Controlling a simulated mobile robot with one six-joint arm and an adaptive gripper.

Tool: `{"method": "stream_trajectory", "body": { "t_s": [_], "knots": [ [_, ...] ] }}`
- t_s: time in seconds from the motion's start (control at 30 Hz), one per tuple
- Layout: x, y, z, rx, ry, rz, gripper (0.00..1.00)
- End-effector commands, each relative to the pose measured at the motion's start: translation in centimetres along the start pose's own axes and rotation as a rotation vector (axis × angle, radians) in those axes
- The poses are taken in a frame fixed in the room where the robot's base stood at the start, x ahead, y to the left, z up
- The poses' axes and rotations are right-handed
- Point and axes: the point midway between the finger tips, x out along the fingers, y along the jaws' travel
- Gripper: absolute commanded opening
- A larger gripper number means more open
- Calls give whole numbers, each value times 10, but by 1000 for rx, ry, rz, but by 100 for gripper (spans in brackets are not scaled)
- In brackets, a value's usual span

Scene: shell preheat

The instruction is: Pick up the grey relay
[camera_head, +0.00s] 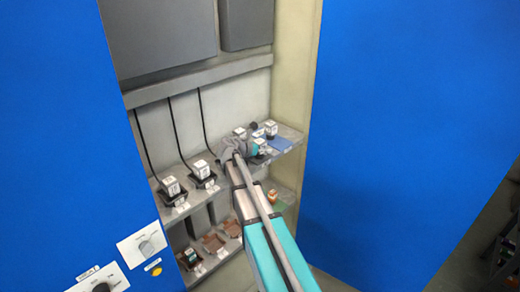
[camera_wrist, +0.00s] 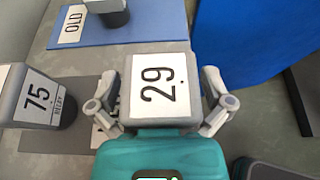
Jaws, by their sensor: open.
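A grey relay with a white top marked 29 (camera_wrist: 160,90) sits in the middle of the wrist view. My gripper (camera_wrist: 162,96) is open, with one finger on each side of this relay; I cannot tell whether they touch it. A second grey relay marked 75 (camera_wrist: 38,98) stands to the left, outside the fingers. In the head view my gripper (camera_head: 238,152) is over the right-hand shelf and hides part of it. White-topped relays (camera_head: 271,128) show just behind it.
A blue mat (camera_wrist: 130,35) has an OLD label (camera_wrist: 73,24) and a dark-based object (camera_wrist: 108,8). Two relays (camera_head: 171,187) (camera_head: 201,169) sit in dark sockets on the left shelf. Brown sockets (camera_head: 213,242) are below. Blue panels (camera_head: 400,120) flank the opening.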

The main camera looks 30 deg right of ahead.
Motion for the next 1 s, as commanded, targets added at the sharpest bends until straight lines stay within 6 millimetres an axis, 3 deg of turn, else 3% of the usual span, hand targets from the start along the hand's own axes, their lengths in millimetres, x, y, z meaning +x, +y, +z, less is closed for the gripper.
{"method": "stream_trajectory", "body": {
  "t_s": [0.07,0.47,1.0],
  "knots": [
    [0,0,0,0,0,0,98],
    [0,0,0,0,0,0,24],
    [-2,0,4,0,0,1,21]
  ]
}}
